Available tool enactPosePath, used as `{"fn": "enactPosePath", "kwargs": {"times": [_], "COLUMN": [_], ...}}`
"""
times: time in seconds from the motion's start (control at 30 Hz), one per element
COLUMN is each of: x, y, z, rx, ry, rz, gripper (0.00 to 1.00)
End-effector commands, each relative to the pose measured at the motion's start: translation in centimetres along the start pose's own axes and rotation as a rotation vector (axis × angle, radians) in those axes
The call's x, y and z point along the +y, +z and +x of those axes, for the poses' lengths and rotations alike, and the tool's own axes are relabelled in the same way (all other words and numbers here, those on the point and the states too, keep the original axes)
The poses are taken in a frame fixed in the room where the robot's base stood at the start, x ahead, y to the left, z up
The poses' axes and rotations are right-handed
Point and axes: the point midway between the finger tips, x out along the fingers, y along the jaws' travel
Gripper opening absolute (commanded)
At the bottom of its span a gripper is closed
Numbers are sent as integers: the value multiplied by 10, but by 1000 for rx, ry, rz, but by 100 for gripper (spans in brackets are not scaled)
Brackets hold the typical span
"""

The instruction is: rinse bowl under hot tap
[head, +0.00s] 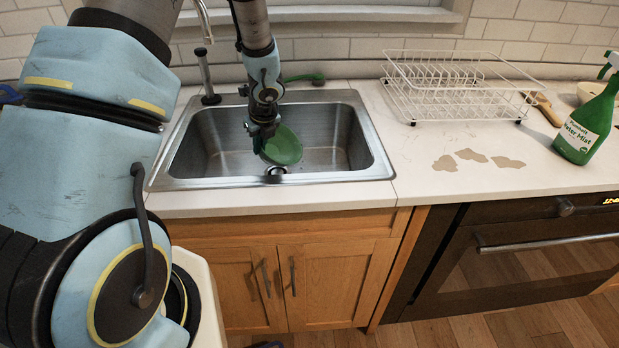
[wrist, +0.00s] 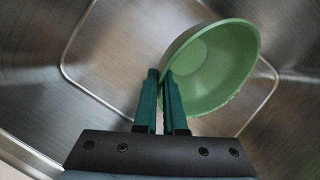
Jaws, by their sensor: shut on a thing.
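The green bowl (head: 283,147) is tilted in the head view, above the sink basin, with its opening turned partly toward the camera. My gripper (head: 262,143) reaches down over the sink (head: 335,158) and is shut on the bowl's left rim. In the wrist view the bowl (wrist: 222,65) shows its inside, which looks empty, and my gripper's fingers (wrist: 162,80) pinch its rim. No running water is visible.
A white wire dish rack (head: 455,90) stands right of the sink. Brownish patches (head: 472,156) mark the counter in front of it. A green spray bottle (head: 588,122) stands at the far right. A dark upright fixture (head: 207,80) stands at the sink's back left.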

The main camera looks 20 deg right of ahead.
Motion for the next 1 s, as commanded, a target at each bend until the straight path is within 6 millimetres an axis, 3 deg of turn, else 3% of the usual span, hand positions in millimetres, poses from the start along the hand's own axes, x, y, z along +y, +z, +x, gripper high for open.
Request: {"fn": "enactPosePath", "kwargs": {"times": [1.0], "x": [-14], "y": [-16], "z": [-17], "rx": [-93], "ry": [60], "rz": [22], "gripper": [0]}}
